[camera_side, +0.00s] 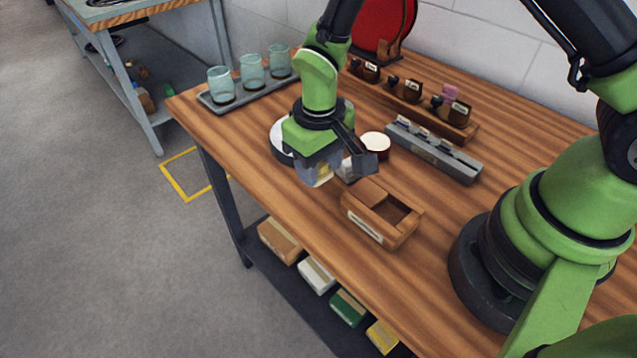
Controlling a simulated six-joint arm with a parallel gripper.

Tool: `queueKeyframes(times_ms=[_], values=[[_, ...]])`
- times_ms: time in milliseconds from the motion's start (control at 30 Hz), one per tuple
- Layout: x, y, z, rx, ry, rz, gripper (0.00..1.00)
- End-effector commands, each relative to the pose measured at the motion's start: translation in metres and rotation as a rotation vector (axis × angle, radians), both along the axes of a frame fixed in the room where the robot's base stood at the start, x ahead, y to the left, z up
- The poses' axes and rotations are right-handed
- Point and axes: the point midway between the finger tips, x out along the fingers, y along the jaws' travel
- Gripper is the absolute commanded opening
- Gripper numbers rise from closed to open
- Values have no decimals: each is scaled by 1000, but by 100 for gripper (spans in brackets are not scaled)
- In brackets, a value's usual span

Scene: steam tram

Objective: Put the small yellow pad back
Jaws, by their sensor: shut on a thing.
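My gripper (335,172) is above the table, left of and behind the small wooden box. It is shut on a small yellow thing, which looks like the yellow pad (324,170); only a little of it shows between the fingers. The wooden box (378,232) has a pale label on its front. Its right part is an open, dark compartment, and its left part has a wooden top. I cannot tell what lies inside the compartment.
Behind my gripper are a round white dish (279,140) and a round pale-topped pot (376,143). A grey slotted holder (433,152) and a wooden rack (467,131) stand at the back right. A tray (215,106) carries glass jars at the back left. The front left tabletop is clear.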

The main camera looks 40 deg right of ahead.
Motion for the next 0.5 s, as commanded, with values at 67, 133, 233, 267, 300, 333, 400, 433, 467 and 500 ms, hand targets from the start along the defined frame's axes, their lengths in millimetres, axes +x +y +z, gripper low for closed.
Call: queueKeyframes(times_ms=[67,133,233,267,300,333,400,433,467,500], values=[[0,0,-8,0,2,-1,19],[0,0,-18,-1,3,0,19],[0,0,-34,-1,3,1,19],[0,0,-38,-1,3,1,19],[0,0,-42,-1,2,0,19],[0,0,-44,0,2,0,19],[0,0,-47,0,-1,0,19],[1,0,-47,1,-1,0,19],[1,0,-47,1,-2,0,19],[1,0,-46,1,-2,0,19]])
